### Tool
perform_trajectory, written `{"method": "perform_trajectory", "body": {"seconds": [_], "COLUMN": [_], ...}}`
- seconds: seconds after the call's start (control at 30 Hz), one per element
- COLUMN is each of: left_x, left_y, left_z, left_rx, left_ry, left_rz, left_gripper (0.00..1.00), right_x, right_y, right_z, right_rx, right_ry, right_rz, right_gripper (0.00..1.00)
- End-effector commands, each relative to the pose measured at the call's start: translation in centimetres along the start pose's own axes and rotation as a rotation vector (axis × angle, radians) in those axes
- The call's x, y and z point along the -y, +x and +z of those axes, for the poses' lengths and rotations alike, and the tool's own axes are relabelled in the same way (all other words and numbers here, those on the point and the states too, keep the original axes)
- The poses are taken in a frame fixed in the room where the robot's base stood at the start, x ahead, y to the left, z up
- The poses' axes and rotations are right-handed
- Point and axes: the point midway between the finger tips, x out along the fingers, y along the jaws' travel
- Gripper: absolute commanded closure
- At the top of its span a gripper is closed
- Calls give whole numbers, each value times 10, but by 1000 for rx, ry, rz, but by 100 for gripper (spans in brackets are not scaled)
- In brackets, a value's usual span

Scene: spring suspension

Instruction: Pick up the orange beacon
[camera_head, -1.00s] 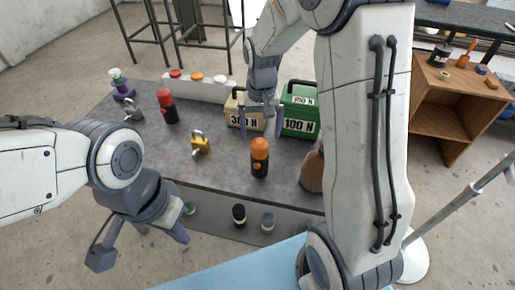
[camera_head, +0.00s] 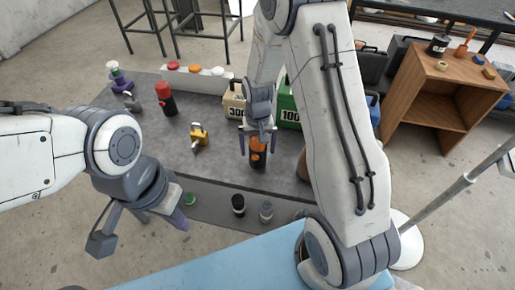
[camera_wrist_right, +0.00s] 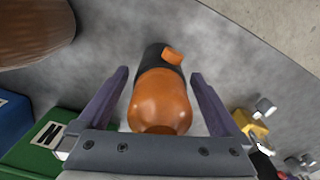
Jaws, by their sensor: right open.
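The orange beacon (camera_head: 257,157), with an orange top and a black lower body, stands on the grey table (camera_head: 222,165). My right gripper (camera_head: 258,146) is just above it, with its fingers around the beacon's top in the head view. In the right wrist view the beacon (camera_wrist_right: 160,100) lies between the two open fingers, with clear gaps on both sides. The right gripper partly hides the beacon's top in the head view. My left gripper (camera_head: 142,238) is open and empty in front of the table's left part.
A yellow padlock (camera_head: 199,138) and a red-topped beacon (camera_head: 166,99) stand to the left. Behind are a beige weight (camera_head: 234,101) and a green weight (camera_head: 288,106). A brown rounded object (camera_wrist_right: 35,30) is close to the beacon. A wooden shelf (camera_head: 440,105) stands at right.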

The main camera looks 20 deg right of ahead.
Motion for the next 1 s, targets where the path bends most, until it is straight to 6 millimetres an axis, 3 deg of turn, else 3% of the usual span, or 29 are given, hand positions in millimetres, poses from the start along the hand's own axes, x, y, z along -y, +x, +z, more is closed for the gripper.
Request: {"method": "perform_trajectory", "body": {"seconds": [0.07,0.1,0.33,0.67,1.0], "left_x": [0,0,0,0,1], "left_y": [0,0,0,2,12], "left_z": [0,0,0,0,1], "left_rx": [0,0,0,0,0], "left_ry": [0,0,0,0,0], "left_rz": [0,0,0,0,0], "left_gripper": [100,100,100,100,100], "right_x": [0,0,0,0,0], "right_y": [0,0,0,-10,-75], "right_z": [0,0,0,-1,-2], "right_rx": [0,0,0,-4,-7], "right_ry": [0,0,0,0,0], "right_rz": [0,0,0,-1,-2], "right_gripper": [0,8,95,95,95]}}
